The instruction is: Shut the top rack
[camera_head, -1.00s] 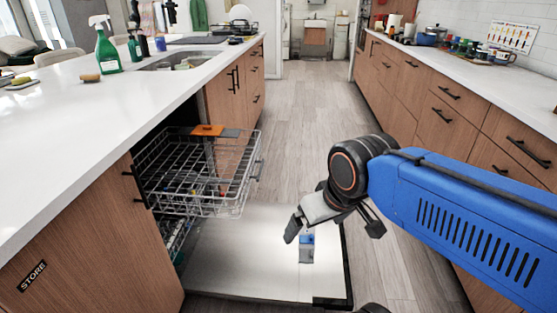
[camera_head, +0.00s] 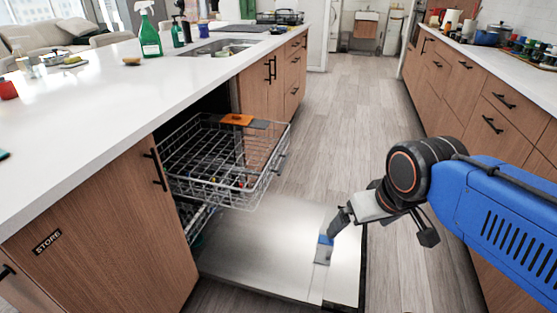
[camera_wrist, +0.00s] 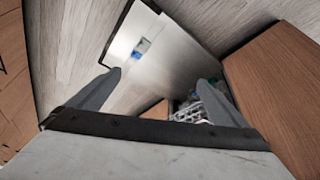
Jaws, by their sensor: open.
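The top rack (camera_head: 232,192) is a grey wire basket pulled out of the dishwasher under the left counter. An orange item (camera_head: 237,119) and a grey one lie at its far edge. The dishwasher door (camera_head: 270,255) is folded down flat and also shows in the wrist view (camera_wrist: 175,45). My gripper (camera_head: 382,228) is open and empty, to the right of the rack and apart from it, above the door's right side. In the wrist view its two fingers (camera_wrist: 160,88) are spread wide. A wire rack (camera_wrist: 190,112) shows partly near the right finger; which rack is unclear.
A blue and grey item (camera_head: 324,250) lies on the open door. The lower rack (camera_head: 195,218) is mostly hidden under the top one. The island counter (camera_head: 120,85) overhangs at left, cabinets (camera_head: 480,95) line the right. The floor aisle (camera_head: 345,120) is clear.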

